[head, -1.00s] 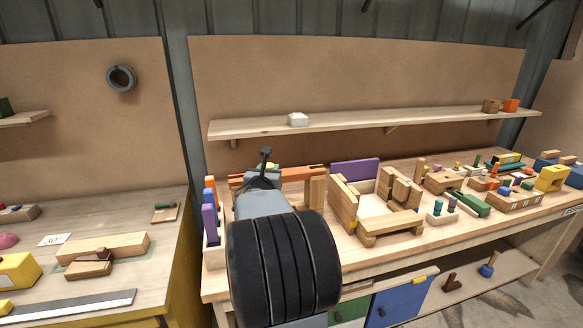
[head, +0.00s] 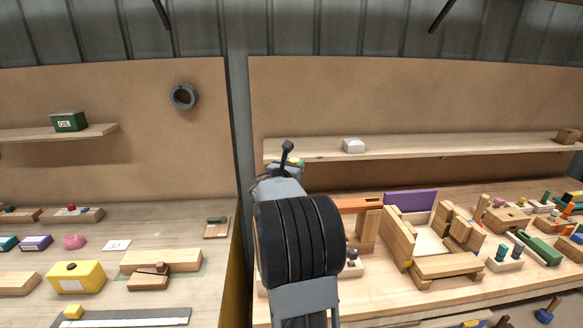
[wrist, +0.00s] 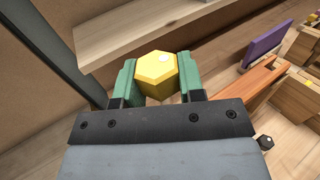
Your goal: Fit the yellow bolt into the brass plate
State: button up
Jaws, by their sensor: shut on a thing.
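The yellow bolt, with a six-sided head (wrist: 157,72), sits between the two green fingers of my gripper (wrist: 156,78) in the wrist view. The gripper is shut on it, and I see the head but not the shank. In the head view my own arm covers most of the gripper (head: 292,162), with only a small yellow-green bit showing near its end. I cannot pick out the brass plate in either view.
The right bench carries a wooden frame (head: 445,266), a purple board (head: 409,201) and several small parts. The left bench holds a yellow box (head: 76,277) and wooden blocks. A dark ring (head: 184,96) hangs on the wall.

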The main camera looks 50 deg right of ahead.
jog(key=shift+b, duration=0.35)
notch_tip(320, 180, down, 6)
jog(key=b, duration=0.5)
jog(key=shift+a+r+b, duration=0.1)
jog(key=shift+r+b, duration=0.05)
jog(key=shift+b, duration=0.2)
jog(key=shift+b, duration=0.65)
dwell(1.8)
notch_tip(320, 180, down, 6)
jog(key=b, duration=0.6)
jog(key=shift+f+b, duration=0.25)
jog(key=shift+b, duration=0.05)
dwell(1.5)
jog(key=shift+f, duration=0.2)
